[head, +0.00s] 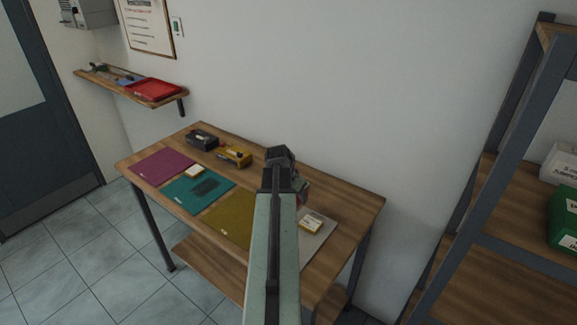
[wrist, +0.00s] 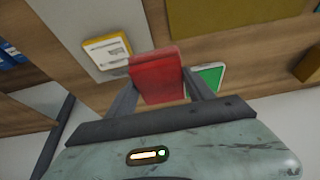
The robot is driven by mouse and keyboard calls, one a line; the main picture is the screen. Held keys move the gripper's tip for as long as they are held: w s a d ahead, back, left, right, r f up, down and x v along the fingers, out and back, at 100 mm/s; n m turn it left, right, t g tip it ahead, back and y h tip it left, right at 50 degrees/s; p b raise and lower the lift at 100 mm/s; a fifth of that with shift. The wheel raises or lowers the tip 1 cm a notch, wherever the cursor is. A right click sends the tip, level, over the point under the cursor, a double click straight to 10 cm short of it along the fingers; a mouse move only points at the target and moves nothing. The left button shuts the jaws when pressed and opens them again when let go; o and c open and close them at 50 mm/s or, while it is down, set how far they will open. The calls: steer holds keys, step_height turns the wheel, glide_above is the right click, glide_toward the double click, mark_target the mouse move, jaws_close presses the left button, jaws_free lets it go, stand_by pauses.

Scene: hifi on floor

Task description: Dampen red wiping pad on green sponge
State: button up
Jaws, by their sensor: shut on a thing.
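My gripper (wrist: 158,84) is shut on the red wiping pad (wrist: 157,72) and holds it between its two fingers, as the wrist view shows. The green sponge (wrist: 211,76) has a white edge and shows just right of the pad, partly hidden by the pad and the right finger. I cannot tell whether the pad touches the sponge. In the head view my arm hides the sponge, and the pad is not clear there.
The wooden table (head: 357,207) bears magenta (head: 160,166), teal (head: 180,191), olive (head: 230,219) and grey (head: 318,235) mats. A white-and-yellow item (head: 312,220) lies on the grey mat. Black (head: 201,139) and yellow (head: 234,155) boxes stand at the back. A shelf rack (head: 500,180) stands right.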

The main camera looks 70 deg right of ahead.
steer(key=w+d+r+p, duration=0.1)
steer(key=w+d, duration=0.2)
steer(key=d, duration=0.4)
steer(key=w+d+p, duration=0.1)
steer(key=w+d, duration=0.2)
steer(key=d, duration=0.5)
steer(key=f+b, duration=0.2)
steer(key=b, duration=0.1)
steer(key=f+b, duration=0.3)
steer(key=shift+w+a+f+b, duration=0.1)
steer(key=shift+a+f+b, duration=0.1)
steer(key=shift+f+b, duration=0.15)
steer(key=shift+f+b, duration=0.5)
stand_by(1.0)
step_height(320, 180, up, 7)
steer(key=p, duration=0.7)
stand_by(0.4)
